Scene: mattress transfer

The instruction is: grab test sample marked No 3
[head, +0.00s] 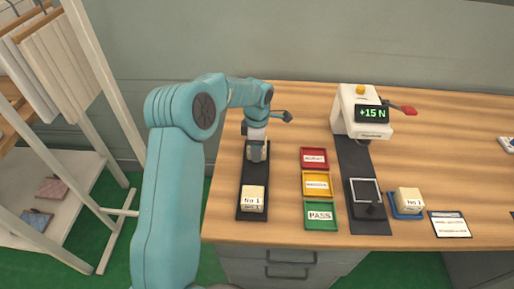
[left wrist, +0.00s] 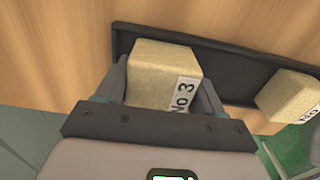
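The sample marked No 3 (left wrist: 160,72) is a pale yellow block at one end of the black tray in the left wrist view. My left gripper (left wrist: 163,82) has one finger on each side of this block, close to its sides. Whether the fingers press on it I cannot tell. In the head view my left gripper (head: 257,150) points down over the far part of the black tray (head: 247,215) and hides most of what is there. The No 1 block (head: 252,199) stands at the tray's near end. My right gripper is not in view.
Red (head: 314,158), yellow (head: 317,184) and green PASS (head: 320,215) trays lie right of the black tray. A white tester (head: 350,105) reads +15 N. Another numbered block (head: 408,200) stands on a blue holder beside a label card (head: 450,224).

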